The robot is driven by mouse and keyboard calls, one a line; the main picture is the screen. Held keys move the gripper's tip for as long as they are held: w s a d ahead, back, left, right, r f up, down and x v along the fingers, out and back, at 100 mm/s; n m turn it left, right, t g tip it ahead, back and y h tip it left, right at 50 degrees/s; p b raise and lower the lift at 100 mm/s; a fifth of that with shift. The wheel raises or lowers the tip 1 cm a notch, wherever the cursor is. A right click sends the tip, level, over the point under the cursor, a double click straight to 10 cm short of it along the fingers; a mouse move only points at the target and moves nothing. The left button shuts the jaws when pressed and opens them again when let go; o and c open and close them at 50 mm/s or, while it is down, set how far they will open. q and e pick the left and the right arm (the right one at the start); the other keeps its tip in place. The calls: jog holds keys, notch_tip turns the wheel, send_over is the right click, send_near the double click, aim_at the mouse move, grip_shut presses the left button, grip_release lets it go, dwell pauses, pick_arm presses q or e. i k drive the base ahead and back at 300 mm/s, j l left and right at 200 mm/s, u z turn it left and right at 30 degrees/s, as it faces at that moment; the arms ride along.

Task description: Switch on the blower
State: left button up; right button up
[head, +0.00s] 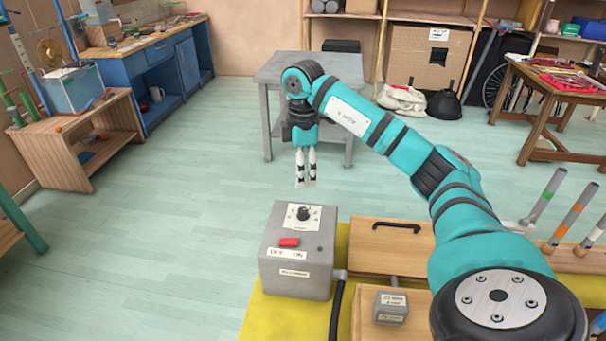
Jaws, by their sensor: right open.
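The blower is a grey box (275,274) on a yellow surface at the lower middle. Its top has a black dial knob (303,213) on a white plate. A red switch (289,242) sits nearer the front edge, above a white OFF/ON label (287,254). I cannot tell which way the switch is set. My right gripper (306,183) points down, open with a small gap between its fingers and nothing in them. In the picture it is just above the blower's far edge, apart from the box. My left gripper is not in view.
A wooden box with a black handle (397,226) stands right of the blower, and a small grey labelled block (391,307) is in front of it. A black hose (335,305) runs down beside the blower. A grey table (268,82) stands behind. Floor to the left is clear.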

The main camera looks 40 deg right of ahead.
aim_at(287, 241)
jog(key=k+j, duration=0.55)
jog(key=j, duration=0.15)
jog(key=k+j, duration=0.6)
jog(key=j, duration=0.15)
